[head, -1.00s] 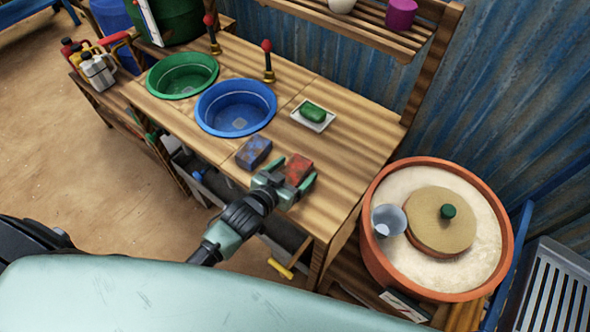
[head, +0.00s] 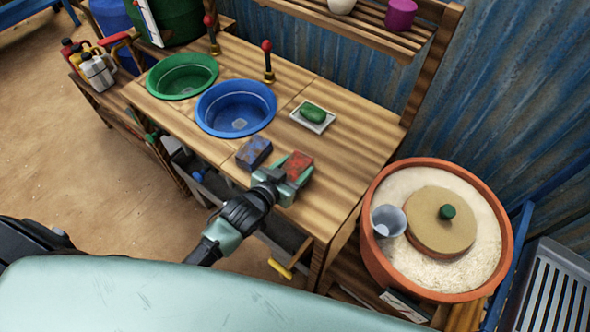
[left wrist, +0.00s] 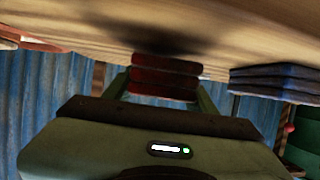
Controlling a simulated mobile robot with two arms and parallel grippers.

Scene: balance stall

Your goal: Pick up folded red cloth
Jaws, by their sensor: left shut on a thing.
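The folded red cloth (head: 299,163) is at the front right part of the wooden table, right of a folded blue cloth (head: 254,152). My left gripper (head: 291,172) is shut on the red cloth, with a finger on either side of it. In the left wrist view the stacked folds of the red cloth (left wrist: 165,77) sit between the two fingers, close to the table top. I cannot tell whether the cloth touches the table. The blue cloth (left wrist: 276,82) lies to the side, apart from the gripper. My right gripper is not in view.
On the table (head: 345,165) are a blue basin (head: 208,115), a green basin (head: 160,85) and a white dish (head: 327,122) with green soap (head: 312,112). A large clay pot (head: 373,250) stands to the right. The table's right part is clear.

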